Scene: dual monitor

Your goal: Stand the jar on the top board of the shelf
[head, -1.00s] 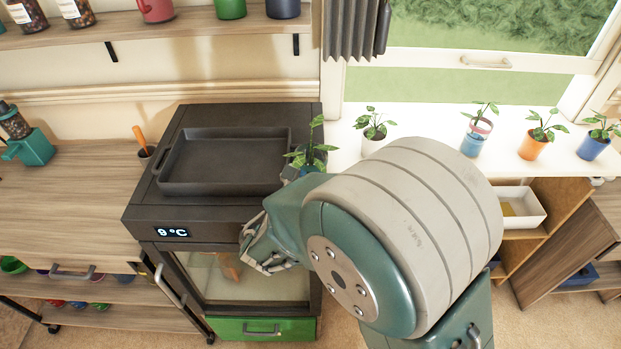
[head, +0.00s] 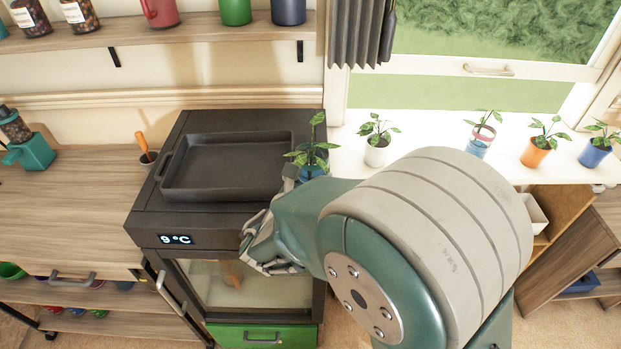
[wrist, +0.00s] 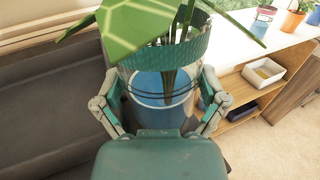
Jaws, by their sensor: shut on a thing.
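My gripper (wrist: 161,92) is shut on a clear-walled jar (wrist: 168,112) with a teal band near its top, one finger on each side of it. A leafy plant (wrist: 130,28) and blue pot show at the same spot; I cannot tell whether they are in the jar or behind it. In the head view my gripper (head: 270,247) is beside the right front of a black cabinet, and the jar cannot be made out clearly there. A wall shelf board (head: 175,33) runs along the upper left.
Labelled jars (head: 80,17) and cups stand on the wall board. A black tray (head: 225,165) lies on the cabinet (head: 150,222). Potted plants (head: 377,145) line the white windowsill (head: 425,145). The wooden counter (head: 70,210) at left has much bare room.

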